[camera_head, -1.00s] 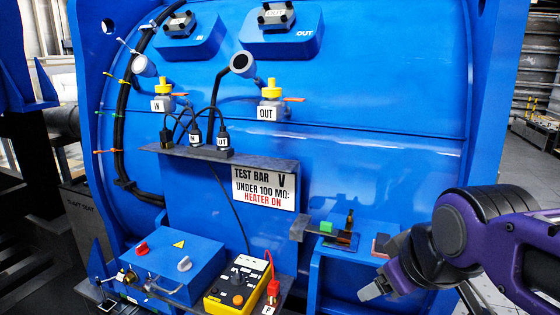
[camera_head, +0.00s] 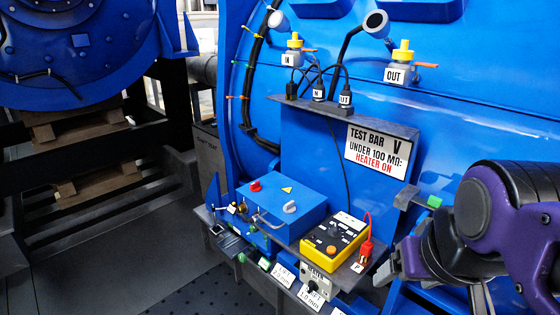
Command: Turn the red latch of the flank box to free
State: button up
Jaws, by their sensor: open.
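The blue flank box (camera_head: 300,208) sits on a low shelf at the lower middle of the head view. My gripper (camera_head: 408,260) is at the lower right, well to the right of the box and touching neither box nor latch. It is open, though its fingers are hard to make out against the dark arm and blue structure.
A yellow tester (camera_head: 334,240) with a red plug (camera_head: 365,252) stands between the box and my arm. A dark ledge with cable plugs (camera_head: 345,110) and a test bar sign (camera_head: 378,152) is above. Labelled small items (camera_head: 285,273) sit along the front edge. Open floor (camera_head: 90,240) lies left.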

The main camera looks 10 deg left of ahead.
aim_at(256, 187)
jog(key=k+u, duration=0.1)
jog(key=u, duration=0.6)
jog(key=i, duration=0.25)
